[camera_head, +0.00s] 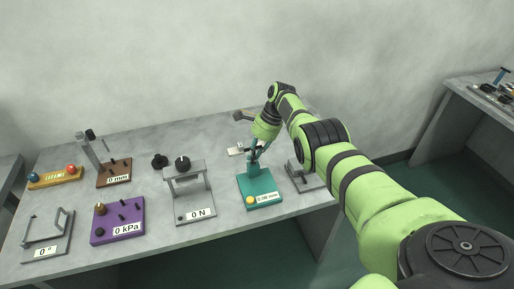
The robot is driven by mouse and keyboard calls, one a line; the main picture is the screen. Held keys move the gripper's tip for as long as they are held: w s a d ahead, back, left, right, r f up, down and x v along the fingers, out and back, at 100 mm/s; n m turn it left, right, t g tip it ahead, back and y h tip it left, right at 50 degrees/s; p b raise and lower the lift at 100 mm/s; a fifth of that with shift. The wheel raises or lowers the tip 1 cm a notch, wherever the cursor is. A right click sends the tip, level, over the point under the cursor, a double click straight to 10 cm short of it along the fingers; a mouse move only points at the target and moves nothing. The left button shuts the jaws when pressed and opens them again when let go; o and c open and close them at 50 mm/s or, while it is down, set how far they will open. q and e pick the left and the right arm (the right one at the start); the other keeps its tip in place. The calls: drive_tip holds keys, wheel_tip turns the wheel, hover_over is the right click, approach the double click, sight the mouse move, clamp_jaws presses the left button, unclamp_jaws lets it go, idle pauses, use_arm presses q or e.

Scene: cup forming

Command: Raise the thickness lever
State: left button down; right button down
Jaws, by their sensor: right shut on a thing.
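A teal device (270,188) stands right of the middle of the bench, with a yellow knob (250,200) at its front left and a small label (267,197) that seems to read in mm. My right gripper (255,156) reaches down over it from behind and is shut on the lever at the top of its upright block. The fingers hide most of the lever, so its angle cannot be told. My left gripper is out of view.
A grey device (306,178) stands close to the right, under my right arm. To the left are a grey stand marked 0 N (197,205), a purple box marked 0 kPa (130,208) and a brown device marked 0 mm (116,170). Bare bench (205,133) shows behind.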

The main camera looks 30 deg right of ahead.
drive_tip(key=shift+a, duration=0.25)
drive_tip(key=c, duration=1.2)
unclamp_jaws()
drive_tip(key=shift+c, duration=0.2)
drive_tip(key=shift+w, duration=0.15)
drive_tip(key=shift+d+r, duration=0.3)
drive_tip(key=shift+r, duration=0.1)
drive_tip(key=v, duration=1.1)
drive_tip(key=shift+a, duration=0.15)
